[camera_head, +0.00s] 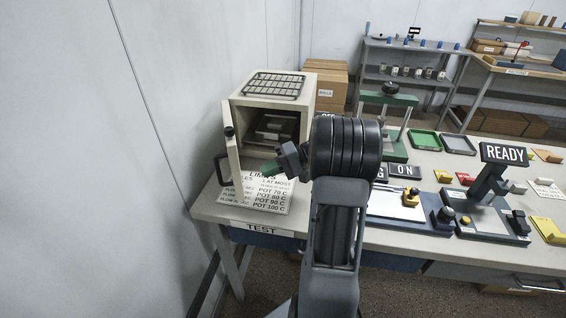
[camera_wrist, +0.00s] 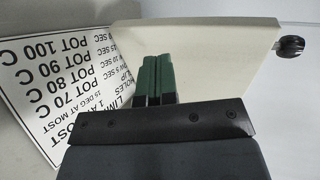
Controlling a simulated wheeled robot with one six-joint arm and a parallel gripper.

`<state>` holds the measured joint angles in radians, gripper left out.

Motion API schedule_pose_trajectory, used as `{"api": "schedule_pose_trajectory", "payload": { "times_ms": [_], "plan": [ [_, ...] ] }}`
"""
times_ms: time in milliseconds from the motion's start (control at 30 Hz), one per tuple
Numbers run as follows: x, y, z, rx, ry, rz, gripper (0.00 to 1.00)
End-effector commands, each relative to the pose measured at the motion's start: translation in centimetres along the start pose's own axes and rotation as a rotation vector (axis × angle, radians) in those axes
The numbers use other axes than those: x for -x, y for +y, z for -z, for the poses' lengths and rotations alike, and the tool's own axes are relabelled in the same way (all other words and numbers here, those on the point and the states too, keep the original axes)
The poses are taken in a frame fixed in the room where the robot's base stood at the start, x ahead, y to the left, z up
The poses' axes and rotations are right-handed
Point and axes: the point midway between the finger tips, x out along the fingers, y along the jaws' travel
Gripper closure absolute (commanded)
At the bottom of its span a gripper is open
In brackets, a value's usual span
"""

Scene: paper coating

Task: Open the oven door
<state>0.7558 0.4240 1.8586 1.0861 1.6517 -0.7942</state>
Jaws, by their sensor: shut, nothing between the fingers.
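The cream oven (camera_head: 262,118) stands at the left end of the table, with a wire rack on top. Its door (camera_head: 233,160) is swung open to the left and the dark inside with a shelf shows. A dark knob (camera_head: 229,131) is on the door's upper edge, and a black loop handle (camera_head: 221,168) is on its outer side. My gripper (camera_head: 270,167) is in front of the opening, to the right of the door. In the wrist view my green fingers (camera_wrist: 158,60) are together and empty before the cream door panel (camera_wrist: 220,60); I cannot tell whether they touch it. A dark knob (camera_wrist: 290,46) shows at the panel's right edge.
A printed limits sign (camera_head: 262,194) lies in front of the oven. A wall stands close on the left. To the right of my arm are a green press (camera_head: 390,125), an ON sign (camera_head: 405,172), trays and a READY display (camera_head: 502,152). Cardboard boxes (camera_head: 328,85) stand behind.

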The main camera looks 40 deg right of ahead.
Motion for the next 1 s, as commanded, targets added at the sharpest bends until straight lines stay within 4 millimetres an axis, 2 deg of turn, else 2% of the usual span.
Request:
{"api": "schedule_pose_trajectory", "payload": {
  "times_ms": [33, 200, 400, 1000],
  "plan": [
    [-1.0, -0.1, -0.1, -0.001, -0.005, 0.001, 1.00],
    [-3.2, -0.7, -0.1, -0.001, -0.003, -0.001, 1.00],
    [-4.8, -1.1, -0.1, -0.001, -0.002, -0.001, 1.00],
    [-5.4, -1.1, 0.1, -0.009, 0.037, -0.002, 1.00]
  ]
}}
